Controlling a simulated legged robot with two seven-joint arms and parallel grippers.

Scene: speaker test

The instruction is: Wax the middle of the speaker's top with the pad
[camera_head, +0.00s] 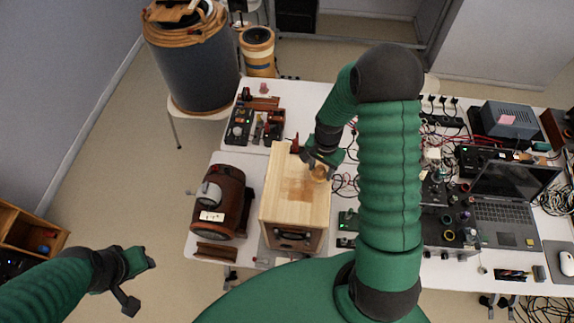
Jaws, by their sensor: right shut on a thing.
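The speaker (309,212) is a light wooden box on the table in front of me. A darker brown patch (298,188) shows on the middle of its top. My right gripper (318,170) is shut on the pad (319,173), a small tan piece, at the right part of the speaker's top near its far edge. I cannot tell whether the pad touches the wood. My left gripper (139,283) is open and empty, low at the left, off the table and apart from the speaker.
A brown barrel-shaped device (222,203) stands left of the speaker. Cables and small electronics crowd the table to the right, with a laptop (507,200) and a mouse (567,263). A tool tray (256,122) lies behind.

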